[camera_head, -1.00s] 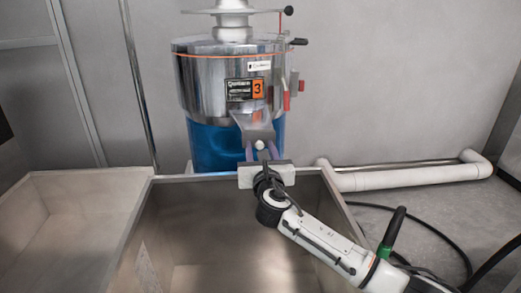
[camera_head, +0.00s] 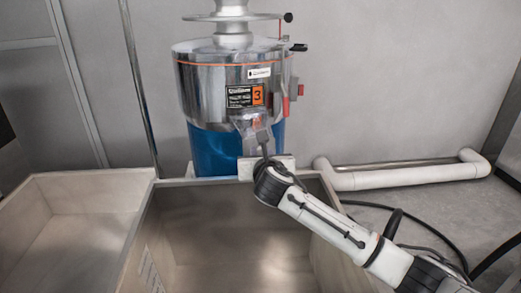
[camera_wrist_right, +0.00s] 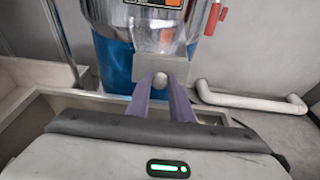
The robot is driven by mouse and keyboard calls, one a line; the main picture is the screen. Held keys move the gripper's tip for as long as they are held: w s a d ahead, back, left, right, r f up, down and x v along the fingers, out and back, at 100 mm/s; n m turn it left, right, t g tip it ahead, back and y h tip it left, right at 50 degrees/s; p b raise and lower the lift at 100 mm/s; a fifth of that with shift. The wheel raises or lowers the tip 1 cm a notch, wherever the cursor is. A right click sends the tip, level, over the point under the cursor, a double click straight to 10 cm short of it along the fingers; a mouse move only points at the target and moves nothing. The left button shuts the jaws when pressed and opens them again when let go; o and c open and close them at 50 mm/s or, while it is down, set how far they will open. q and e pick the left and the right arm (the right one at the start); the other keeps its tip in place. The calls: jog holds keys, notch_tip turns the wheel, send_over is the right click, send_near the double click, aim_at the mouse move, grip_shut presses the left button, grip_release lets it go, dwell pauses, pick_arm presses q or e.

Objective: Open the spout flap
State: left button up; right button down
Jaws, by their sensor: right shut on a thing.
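The grinder (camera_head: 200,95) is a steel drum on a blue base with an orange "3" label on its front. Its spout (camera_head: 243,127) is at the lower front of the drum. In the right wrist view, the spout flap (camera_wrist_right: 172,64) is a grey plate with a small round knob (camera_wrist_right: 160,80) at its lower edge. My right gripper (camera_wrist_right: 164,98) has its two purple fingers closed around the knob. In the head view my right gripper (camera_head: 263,140) is in front of the spout and covers part of the flap. My left gripper is not in view.
An open metal bin (camera_head: 130,252) stands below my right arm, with a second pale bin (camera_head: 90,178) to its left. A white pipe (camera_head: 400,177) runs along the floor at right. Black cables lie on the floor at right.

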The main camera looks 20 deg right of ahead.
jog(key=shift+s+r+g+y, duration=0.15)
jog(key=shift+r+g, duration=0.15)
jog(key=shift+g, duration=0.35)
jog(key=shift+w+r+g+y, duration=0.1)
jog(key=shift+r+g, duration=0.25)
jog(key=shift+g, duration=0.25)
jog(key=shift+s+r+g+y, duration=0.15)
jog(key=shift+r+g, duration=0.15)
jog(key=shift+g, duration=0.35)
jog(key=c, duration=1.6)
grip_release()
jog(key=v, duration=1)
jog(key=shift+s+a+r+b, duration=0.1)
jog(key=shift+r+b, duration=0.05)
jog(key=shift+b, duration=0.2)
